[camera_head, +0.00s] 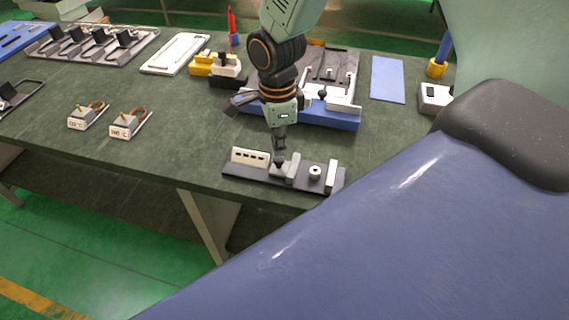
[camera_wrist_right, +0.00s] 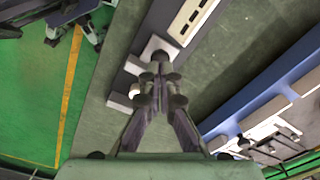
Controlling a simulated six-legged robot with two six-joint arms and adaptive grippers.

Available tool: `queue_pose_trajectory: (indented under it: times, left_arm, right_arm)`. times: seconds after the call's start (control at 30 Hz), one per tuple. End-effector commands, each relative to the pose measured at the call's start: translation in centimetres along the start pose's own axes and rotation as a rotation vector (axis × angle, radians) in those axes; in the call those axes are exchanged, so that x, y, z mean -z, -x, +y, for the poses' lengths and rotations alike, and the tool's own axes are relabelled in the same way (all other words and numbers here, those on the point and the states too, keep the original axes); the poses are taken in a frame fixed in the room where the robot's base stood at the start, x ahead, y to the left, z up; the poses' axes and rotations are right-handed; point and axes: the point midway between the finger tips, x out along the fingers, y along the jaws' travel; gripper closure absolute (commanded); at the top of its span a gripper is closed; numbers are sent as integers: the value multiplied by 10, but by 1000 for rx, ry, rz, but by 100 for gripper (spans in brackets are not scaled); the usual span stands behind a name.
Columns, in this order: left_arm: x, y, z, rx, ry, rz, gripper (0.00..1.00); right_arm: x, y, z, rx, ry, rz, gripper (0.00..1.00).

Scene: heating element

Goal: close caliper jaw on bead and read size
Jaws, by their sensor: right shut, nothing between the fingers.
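The caliper has a dark base plate (camera_head: 246,174) near the front edge of the green table. Its pale sliding jaw (camera_head: 292,167) stands mid-plate, with a dark knob (camera_head: 280,161) on its left side. The round metallic bead (camera_head: 315,172) sits between this jaw and the pale end jaw (camera_head: 332,177), with a visible gap on the sliding-jaw side. My right gripper (camera_head: 280,148) points down at the knob, shut and empty; whether it touches cannot be told. In the right wrist view its fingertips (camera_wrist_right: 160,76) are close to the knob, beside the sliding jaw (camera_wrist_right: 151,48). My left gripper is not visible.
A pale block with dark slots (camera_head: 250,157) stands on the plate's left end. A blue-based fixture (camera_head: 335,119) is behind the gripper. Two small labelled units (camera_head: 128,124) sit to the left. Open table lies between them and the caliper.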

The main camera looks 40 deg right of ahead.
Motion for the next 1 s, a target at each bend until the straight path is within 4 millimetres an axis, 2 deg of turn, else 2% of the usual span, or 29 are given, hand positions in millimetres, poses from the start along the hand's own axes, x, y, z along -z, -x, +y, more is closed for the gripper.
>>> queue_pose_trajectory:
  times: [1.0]
  left_arm:
    - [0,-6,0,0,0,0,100]
  right_arm:
    - [0,-10,0,0,0,0,100]
